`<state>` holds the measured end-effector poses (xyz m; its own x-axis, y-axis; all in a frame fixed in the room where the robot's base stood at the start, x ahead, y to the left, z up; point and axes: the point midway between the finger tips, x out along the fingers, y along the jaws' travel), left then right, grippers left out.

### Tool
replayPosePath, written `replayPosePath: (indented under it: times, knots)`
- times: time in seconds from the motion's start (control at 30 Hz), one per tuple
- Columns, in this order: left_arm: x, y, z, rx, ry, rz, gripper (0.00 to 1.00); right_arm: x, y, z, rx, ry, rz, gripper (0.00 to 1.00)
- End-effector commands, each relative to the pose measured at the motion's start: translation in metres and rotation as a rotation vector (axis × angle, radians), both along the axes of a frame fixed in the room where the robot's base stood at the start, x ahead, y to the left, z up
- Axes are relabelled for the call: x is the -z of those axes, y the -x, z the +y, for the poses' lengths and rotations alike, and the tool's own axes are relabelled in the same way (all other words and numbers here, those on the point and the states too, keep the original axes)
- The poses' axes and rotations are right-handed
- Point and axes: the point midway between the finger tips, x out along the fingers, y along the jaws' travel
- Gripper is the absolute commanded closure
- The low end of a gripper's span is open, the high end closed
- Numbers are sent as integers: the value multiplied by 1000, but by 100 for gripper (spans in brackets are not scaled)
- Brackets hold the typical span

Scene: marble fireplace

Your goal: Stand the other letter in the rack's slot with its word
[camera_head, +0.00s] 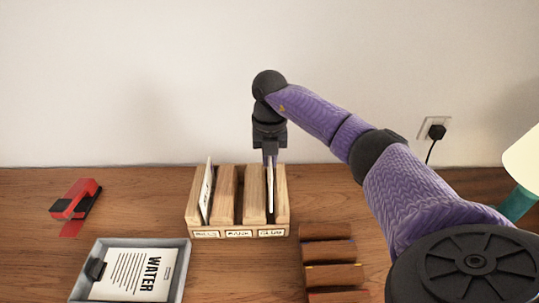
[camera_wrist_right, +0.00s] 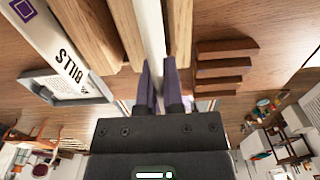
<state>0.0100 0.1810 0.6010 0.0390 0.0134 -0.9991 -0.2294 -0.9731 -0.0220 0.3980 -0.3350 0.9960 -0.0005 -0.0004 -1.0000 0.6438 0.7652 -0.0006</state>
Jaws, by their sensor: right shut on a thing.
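The wooden rack (camera_head: 193,218) stands on the desk with three slots labelled BILLS, BANK and CLUB from left to right. A white letter (camera_head: 207,190) stands in the BILLS slot, leaning slightly; in the wrist view the letter (camera_wrist_right: 48,38) shows the word BILLS. My right gripper (camera_head: 270,154) is above the CLUB slot, shut on another white letter (camera_head: 271,192). That letter is upright, edge-on, with its lower part between the CLUB slot's walls; its word is hidden. The wrist view shows the fingers (camera_wrist_right: 160,88) around its top edge. My left gripper is out of view.
A grey tray (camera_head: 183,272) at the front left holds a paper marked WATER (camera_head: 135,272) under a black clip. A red stapler (camera_head: 75,200) lies at the far left. A brown stepped holder (camera_head: 327,253) stands right of the rack. A lamp (camera_head: 524,165) is at the right edge.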

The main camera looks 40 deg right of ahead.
Motion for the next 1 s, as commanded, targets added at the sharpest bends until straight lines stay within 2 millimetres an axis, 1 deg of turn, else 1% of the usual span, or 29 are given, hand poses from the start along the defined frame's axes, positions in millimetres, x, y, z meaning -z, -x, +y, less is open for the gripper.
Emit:
replayPosePath:
  times: [0.23,0.63,1.0]
  knots:
    - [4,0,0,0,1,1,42,8,0,0,0,0,0,100]
    - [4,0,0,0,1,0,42,9,0,0,0,0,0,100]
    - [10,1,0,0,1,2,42,20,0,0,0,0,0,100]
